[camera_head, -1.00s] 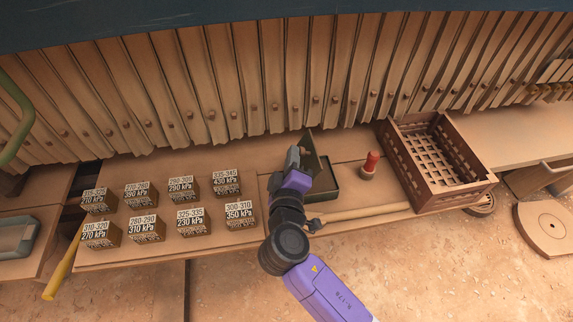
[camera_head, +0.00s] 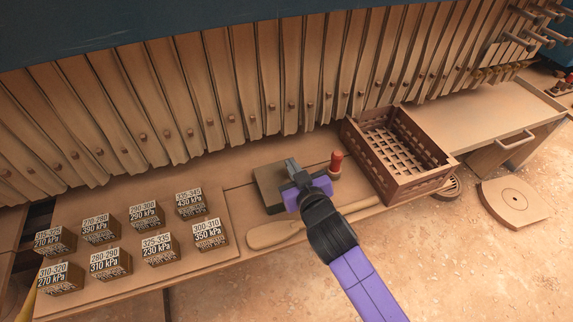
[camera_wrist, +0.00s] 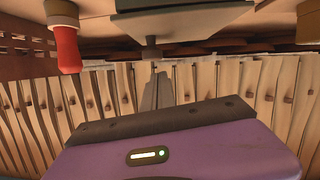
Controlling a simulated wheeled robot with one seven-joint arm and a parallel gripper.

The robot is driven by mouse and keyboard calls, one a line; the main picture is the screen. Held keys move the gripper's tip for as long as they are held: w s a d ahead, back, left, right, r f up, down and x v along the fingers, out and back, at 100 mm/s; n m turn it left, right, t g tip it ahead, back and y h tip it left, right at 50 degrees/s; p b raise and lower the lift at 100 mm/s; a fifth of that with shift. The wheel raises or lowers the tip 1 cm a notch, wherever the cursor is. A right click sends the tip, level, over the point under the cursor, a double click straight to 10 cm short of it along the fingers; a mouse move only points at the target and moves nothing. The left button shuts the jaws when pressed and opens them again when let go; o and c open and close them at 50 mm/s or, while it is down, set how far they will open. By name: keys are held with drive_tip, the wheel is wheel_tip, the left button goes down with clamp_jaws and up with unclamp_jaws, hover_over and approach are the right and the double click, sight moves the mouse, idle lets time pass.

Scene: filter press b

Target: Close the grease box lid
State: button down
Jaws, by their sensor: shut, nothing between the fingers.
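The grease box (camera_head: 268,186) sits on the bench as a small dark green block. Its lid lies flat over the top, and no open inside shows in the head view. My gripper (camera_head: 291,164) is shut and empty. It is over the right part of the box and hides that part; I cannot tell whether it touches the lid. In the wrist view the box (camera_wrist: 180,18) appears at the top, upside down, with a dark knob-like part (camera_wrist: 152,52) near the shut fingers (camera_wrist: 158,78).
A red-handled tool (camera_head: 336,162) stands right of the box, close to my gripper. A brown slatted crate (camera_head: 372,168) is further right. A wooden paddle (camera_head: 268,236) lies along the front edge. Several labelled blocks (camera_head: 147,213) stand to the left. Upright filter plates (camera_head: 215,95) line the back.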

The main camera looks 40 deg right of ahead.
drive_tip(key=shift+s+d+f+m, duration=0.1)
drive_tip(key=shift+d+f+m, duration=0.25)
drive_tip(key=shift+f, duration=0.15)
drive_tip(key=shift+s+d+f+b, duration=0.1)
drive_tip(key=shift+d+f+b, duration=0.15)
drive_tip(key=shift+f+b, duration=0.15)
drive_tip(key=shift+f, duration=0.1)
drive_tip(key=shift+r+p, duration=0.45)
wheel_tip(320, 180, up, 4)
drive_tip(key=p, duration=0.3)
drive_tip(key=shift+d+f, duration=0.1)
drive_tip(key=shift+f, duration=0.15)
drive_tip(key=b+v, duration=0.1)
drive_tip(key=v, duration=0.8)
drive_tip(key=shift+s+b, duration=0.35)
drive_tip(key=shift+s, duration=0.1)
drive_tip(key=shift+r, duration=0.1)
